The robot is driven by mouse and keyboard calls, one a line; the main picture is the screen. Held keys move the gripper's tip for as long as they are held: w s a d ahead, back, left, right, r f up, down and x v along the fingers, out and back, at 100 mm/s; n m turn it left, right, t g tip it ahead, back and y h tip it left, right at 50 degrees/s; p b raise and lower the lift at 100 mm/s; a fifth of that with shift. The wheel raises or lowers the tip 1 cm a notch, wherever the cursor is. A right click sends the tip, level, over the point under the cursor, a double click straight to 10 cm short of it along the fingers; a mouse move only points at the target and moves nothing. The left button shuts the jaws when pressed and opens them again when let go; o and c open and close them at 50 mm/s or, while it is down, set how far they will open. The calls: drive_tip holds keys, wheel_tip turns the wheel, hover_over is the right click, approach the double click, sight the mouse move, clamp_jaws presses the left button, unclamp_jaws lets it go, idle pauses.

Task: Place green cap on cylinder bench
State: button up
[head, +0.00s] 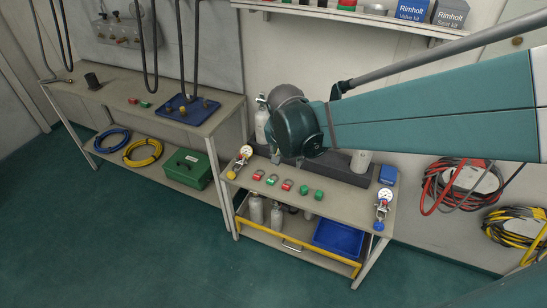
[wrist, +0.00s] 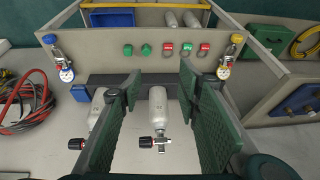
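Two green caps (head: 305,190) sit side by side near the front edge of the cylinder bench (head: 335,192), right of the red and green pieces. They also show in the wrist view as one green cap (wrist: 128,50) and another beside it (wrist: 146,50). A small green piece (head: 145,104) lies on the left bench. My gripper (wrist: 158,82) is open and empty over the cylinder bench. A pale cylinder with a valve (wrist: 158,108) appears between its fingers, which do not visibly grip it. In the head view my arm hides the fingers.
Pressure gauges stand at the bench's left end (head: 244,155) and right end (head: 384,200). A dark rack (wrist: 140,79) holds cylinders. The left bench carries a blue tray (head: 188,108). Coiled hoses (head: 465,185) hang at right; a shelf (head: 350,14) is above.

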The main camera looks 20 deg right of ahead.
drive_tip(key=s+a+r+n+t, duration=0.1)
drive_tip(key=s+a+r+n, duration=0.1)
drive_tip(key=s, duration=0.3)
drive_tip(key=s+a+r+n+t+y, duration=0.1)
drive_tip(key=s+a+r+n, duration=0.1)
drive_tip(key=s+r+n, duration=0.1)
drive_tip(key=s+a+r+n+t+y, duration=0.1)
drive_tip(key=s+a+r+n, duration=0.2)
drive_tip(key=s, duration=0.4)
drive_tip(key=shift+r+n+t, duration=0.15)
drive_tip(key=shift+n+t, duration=0.25)
drive_tip(key=shift+n, duration=0.1)
